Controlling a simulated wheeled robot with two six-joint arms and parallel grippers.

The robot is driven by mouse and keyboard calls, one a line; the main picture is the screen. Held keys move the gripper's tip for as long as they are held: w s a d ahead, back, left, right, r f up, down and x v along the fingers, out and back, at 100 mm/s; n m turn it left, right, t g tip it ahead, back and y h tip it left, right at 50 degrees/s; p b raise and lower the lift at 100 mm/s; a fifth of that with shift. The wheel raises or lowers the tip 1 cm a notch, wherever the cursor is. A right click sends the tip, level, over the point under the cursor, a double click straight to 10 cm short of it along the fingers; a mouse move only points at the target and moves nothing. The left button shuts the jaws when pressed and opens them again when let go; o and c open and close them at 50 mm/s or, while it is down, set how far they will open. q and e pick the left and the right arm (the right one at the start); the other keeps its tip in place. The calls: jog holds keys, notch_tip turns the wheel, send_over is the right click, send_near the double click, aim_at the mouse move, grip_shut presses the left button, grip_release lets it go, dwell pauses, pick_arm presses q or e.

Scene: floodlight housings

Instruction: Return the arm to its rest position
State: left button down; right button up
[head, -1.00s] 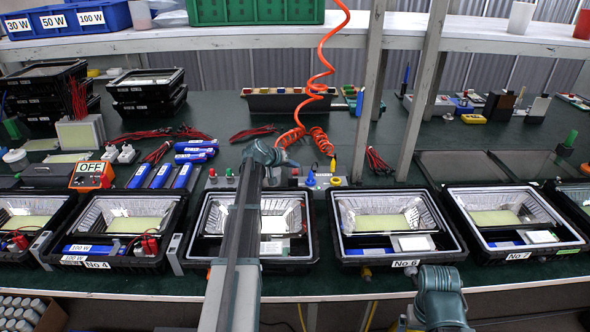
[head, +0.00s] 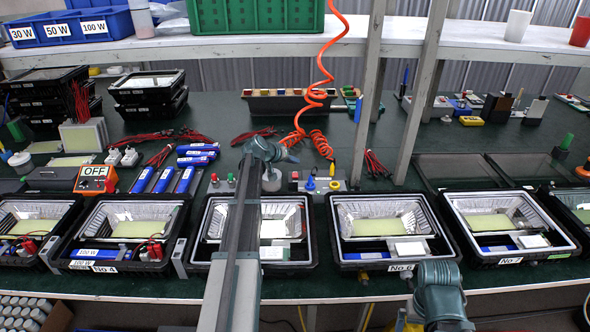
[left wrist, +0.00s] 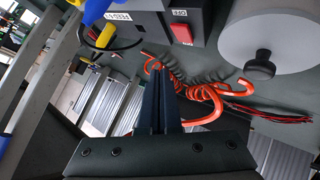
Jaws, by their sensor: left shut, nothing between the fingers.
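My left arm reaches up the middle of the head view, over the middle floodlight housing. Its teal wrist and left gripper (head: 283,156) are above the bench behind that housing; the fingertips are hard to make out there. In the left wrist view the two dark fingers (left wrist: 161,98) of the left gripper are together, with nothing between them. My right arm shows only as a teal joint at the bottom right of the head view; its gripper is not visible.
A control box (head: 322,184) with a red switch (left wrist: 182,34) is close by. A red coiled hose (head: 317,92) hangs behind the gripper. Housings No. 4 (head: 176,212) and No. 6 (head: 335,225) flank the middle one. Grey posts (head: 420,95) hold the shelf (head: 480,40) above.

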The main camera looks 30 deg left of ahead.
pick_arm(q)
jog(key=shift+s+d+r+p, duration=0.1)
jog(key=shift+r+p, duration=0.3)
jog(key=shift+r, duration=0.35)
pick_arm(e)
jog(key=shift+r, duration=0.75)
